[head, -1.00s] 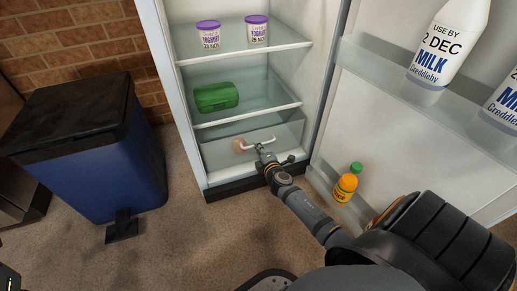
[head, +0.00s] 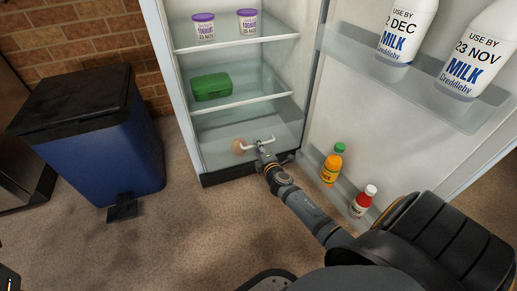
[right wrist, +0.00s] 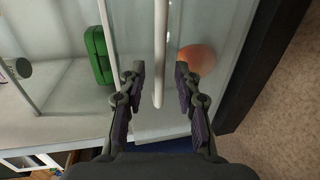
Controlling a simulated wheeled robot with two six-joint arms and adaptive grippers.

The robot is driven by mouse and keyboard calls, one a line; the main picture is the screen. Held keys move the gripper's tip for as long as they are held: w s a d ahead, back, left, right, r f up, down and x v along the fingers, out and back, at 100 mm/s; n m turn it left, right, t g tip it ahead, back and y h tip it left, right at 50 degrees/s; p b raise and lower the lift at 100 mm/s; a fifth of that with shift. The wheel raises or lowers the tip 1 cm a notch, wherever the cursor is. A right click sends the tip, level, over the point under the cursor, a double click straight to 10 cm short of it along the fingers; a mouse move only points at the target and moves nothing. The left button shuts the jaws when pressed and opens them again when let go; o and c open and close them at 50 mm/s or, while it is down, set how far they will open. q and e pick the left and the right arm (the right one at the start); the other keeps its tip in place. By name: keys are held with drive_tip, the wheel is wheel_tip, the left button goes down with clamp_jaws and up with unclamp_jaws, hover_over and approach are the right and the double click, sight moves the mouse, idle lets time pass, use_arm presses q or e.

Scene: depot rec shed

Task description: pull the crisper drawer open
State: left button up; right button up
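The clear crisper drawer (head: 221,160) sits at the bottom of the open fridge and stands a little way out. Its white bar handle (head: 250,147) crosses the front. My right gripper (head: 262,147) is on the handle. In the right wrist view my right gripper (right wrist: 160,72) has its fingers drawn in on either side of the white handle bar (right wrist: 160,35). A round pinkish-orange item (head: 238,146) shows at the drawer, left of the handle; it also shows in the right wrist view (right wrist: 198,58). My left gripper is not in view.
A green box (head: 211,88) and yoghurt pots (head: 203,28) are on shelves. A blue bin (head: 100,150) stands left; floor between is clear.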

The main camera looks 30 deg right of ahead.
drive_tip(key=v, duration=1.2)
